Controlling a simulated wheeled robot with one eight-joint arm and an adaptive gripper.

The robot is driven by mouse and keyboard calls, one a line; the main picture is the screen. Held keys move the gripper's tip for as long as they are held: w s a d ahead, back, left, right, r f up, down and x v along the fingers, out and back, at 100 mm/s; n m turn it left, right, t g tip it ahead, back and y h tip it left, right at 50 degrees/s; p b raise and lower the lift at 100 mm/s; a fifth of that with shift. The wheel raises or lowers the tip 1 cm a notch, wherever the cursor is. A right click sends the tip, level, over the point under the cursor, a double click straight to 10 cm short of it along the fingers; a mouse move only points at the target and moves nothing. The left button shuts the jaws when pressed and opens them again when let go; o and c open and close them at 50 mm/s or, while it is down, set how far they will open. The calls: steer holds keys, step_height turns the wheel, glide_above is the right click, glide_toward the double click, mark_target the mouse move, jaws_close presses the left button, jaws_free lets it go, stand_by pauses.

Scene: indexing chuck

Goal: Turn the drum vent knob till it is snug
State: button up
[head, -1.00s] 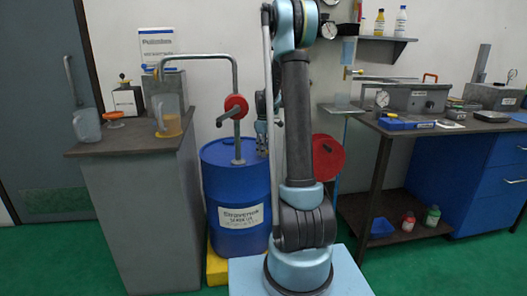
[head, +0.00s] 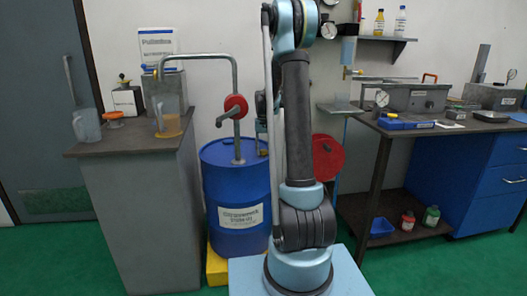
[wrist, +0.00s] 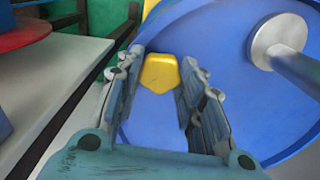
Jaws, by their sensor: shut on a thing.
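The blue drum (head: 238,190) stands upright with a white label on its front. Its blue lid (wrist: 225,110) fills much of the wrist view. The yellow vent knob (wrist: 160,73) sits near the lid's edge, between the two fingers of my gripper (wrist: 158,78). My gripper is shut on the knob, one finger on each side. The knob's lower part and base are partly hidden. In the head view my arm hides most of the gripper and the knob.
A grey pump pipe with its round flange (wrist: 280,42) rises from the lid close to my right finger. It carries a red part (head: 236,106). A red disc (head: 328,157) stands right of the drum. A cabinet (head: 135,205) stands left, a workbench (head: 440,126) right.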

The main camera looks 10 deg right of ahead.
mark_target(264, 151)
steer(key=m, duration=0.5)
steer(key=shift+w+d+m, duration=0.1)
steer(key=shift+w+m, duration=0.05)
steer(key=shift+m, duration=0.15)
steer(key=m, duration=0.4)
steer(key=shift+m, duration=0.4)
steer(key=o, duration=1.1)
steer(key=shift+r, duration=0.15)
step_height(264, 151, up, 12)
steer(key=shift+f, duration=0.2)
